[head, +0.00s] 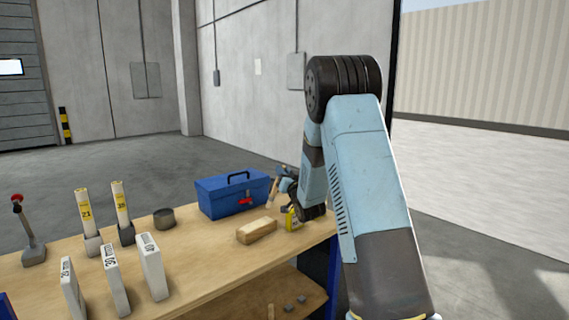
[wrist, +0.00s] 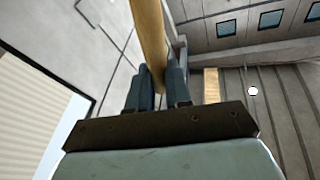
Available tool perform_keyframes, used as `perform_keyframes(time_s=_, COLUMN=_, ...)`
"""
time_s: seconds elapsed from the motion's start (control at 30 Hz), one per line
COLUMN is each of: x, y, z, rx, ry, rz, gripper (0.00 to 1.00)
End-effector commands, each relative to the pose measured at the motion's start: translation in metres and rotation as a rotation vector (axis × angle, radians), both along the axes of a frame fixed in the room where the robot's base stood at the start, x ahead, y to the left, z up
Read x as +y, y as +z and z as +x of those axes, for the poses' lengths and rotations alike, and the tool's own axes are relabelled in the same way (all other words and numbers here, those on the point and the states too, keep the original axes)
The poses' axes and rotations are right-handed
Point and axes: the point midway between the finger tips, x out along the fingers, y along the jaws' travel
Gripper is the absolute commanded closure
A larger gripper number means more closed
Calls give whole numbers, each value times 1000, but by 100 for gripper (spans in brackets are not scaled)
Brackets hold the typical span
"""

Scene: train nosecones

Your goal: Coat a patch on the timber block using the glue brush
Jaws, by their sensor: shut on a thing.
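The timber block (head: 257,232) lies flat on the workbench, near its right end. My gripper (head: 281,178) is above and to the right of the block, behind the yellow glue bottle (head: 292,219). In the wrist view, my gripper (wrist: 158,85) is shut on a round wooden handle (wrist: 149,35), which I take to be the glue brush. The handle also shows as a thin tan stick in the head view (head: 273,192). The brush's bristles cannot be made out in either view. The block does not show in the wrist view.
On the workbench (head: 205,262), a blue toolbox (head: 231,196) stands behind the block. A dark round tin (head: 164,218), two yellow-labelled tubes (head: 122,205), white numbered boxes (head: 152,267) and a red-topped lever (head: 33,245) stand to the left. The bench front near the block is clear.

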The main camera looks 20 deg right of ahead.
Motion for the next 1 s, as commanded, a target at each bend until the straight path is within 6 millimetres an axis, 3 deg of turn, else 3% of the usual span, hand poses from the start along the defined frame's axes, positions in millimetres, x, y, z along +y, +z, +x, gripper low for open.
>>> perform_keyframes(time_s=0.4, x=4, y=36, z=0, rx=0, ry=5, rz=-1, gripper=100)
perform_keyframes(time_s=1.0, x=4, y=39, z=0, rx=1, ry=5, rz=-1, gripper=100)
